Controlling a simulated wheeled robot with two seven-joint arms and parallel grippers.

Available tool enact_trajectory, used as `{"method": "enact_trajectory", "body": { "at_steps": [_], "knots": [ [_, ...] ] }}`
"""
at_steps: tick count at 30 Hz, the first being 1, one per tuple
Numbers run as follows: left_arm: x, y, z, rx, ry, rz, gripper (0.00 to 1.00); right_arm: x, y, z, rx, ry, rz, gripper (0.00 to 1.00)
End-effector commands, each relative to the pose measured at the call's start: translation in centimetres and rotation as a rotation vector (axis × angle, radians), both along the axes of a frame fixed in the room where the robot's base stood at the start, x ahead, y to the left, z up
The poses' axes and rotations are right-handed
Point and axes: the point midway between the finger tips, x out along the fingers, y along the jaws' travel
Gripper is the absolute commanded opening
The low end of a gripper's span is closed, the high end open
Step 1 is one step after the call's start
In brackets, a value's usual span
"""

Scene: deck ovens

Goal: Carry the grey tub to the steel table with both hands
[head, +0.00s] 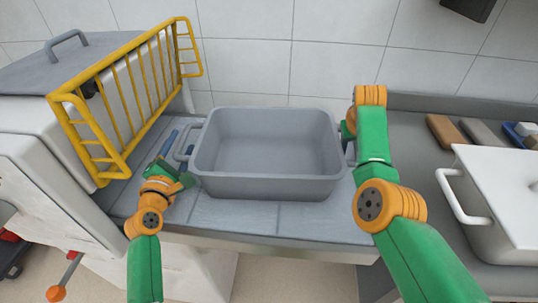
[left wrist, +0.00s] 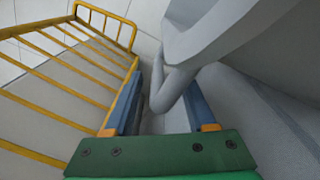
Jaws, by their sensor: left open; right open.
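The grey tub (head: 265,185) stands upright and empty on a tiled counter, with a loop handle at each end. My left gripper (head: 176,153) is open at its left handle (head: 187,143). In the left wrist view the handle (left wrist: 170,90) lies between the two blue fingers of my left gripper (left wrist: 163,107), with a gap visible beside it. My right gripper (head: 348,138) is at the tub's right end by that handle, mostly hidden behind my arm; its fingers and any contact cannot be made out. The grey, steel-looking table (head: 420,185) is on the right.
A yellow rail (head: 125,100) stands close left of my left gripper; it also shows in the left wrist view (left wrist: 75,70). A tiled wall is behind.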

Motion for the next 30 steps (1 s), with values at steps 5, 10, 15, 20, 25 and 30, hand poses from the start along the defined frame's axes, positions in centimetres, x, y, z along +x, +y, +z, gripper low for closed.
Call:
{"method": "enact_trajectory", "body": {
  "at_steps": [5,10,15,20,25,30],
  "knots": [
    [0.14,-0.01,0.02,0.001,0.0,0.0,0.56,0.05,-0.03,-0.13,0.0,0.0,-0.001,0.55],
    [0.12,-0.01,0.02,0.0,0.0,0.0,0.37,0.05,-0.04,-0.1,0.0,-0.001,-0.001,0.36],
    [0.11,0.0,0.03,0.0,-0.001,0.001,0.0,0.04,-0.03,-0.08,0.0,-0.001,0.0,0.0],
    [0.11,0.01,0.05,0.0,-0.001,0.001,0.0,0.05,-0.04,-0.08,0.0,-0.001,0.0,0.0],
    [0.11,0.01,0.06,-0.001,-0.001,0.001,0.0,0.05,-0.06,-0.07,0.0,-0.001,-0.001,0.0],
    [0.1,0.02,0.05,-0.001,-0.001,0.001,0.0,0.05,-0.06,-0.07,-0.001,-0.001,-0.001,0.0]
  ]
}}
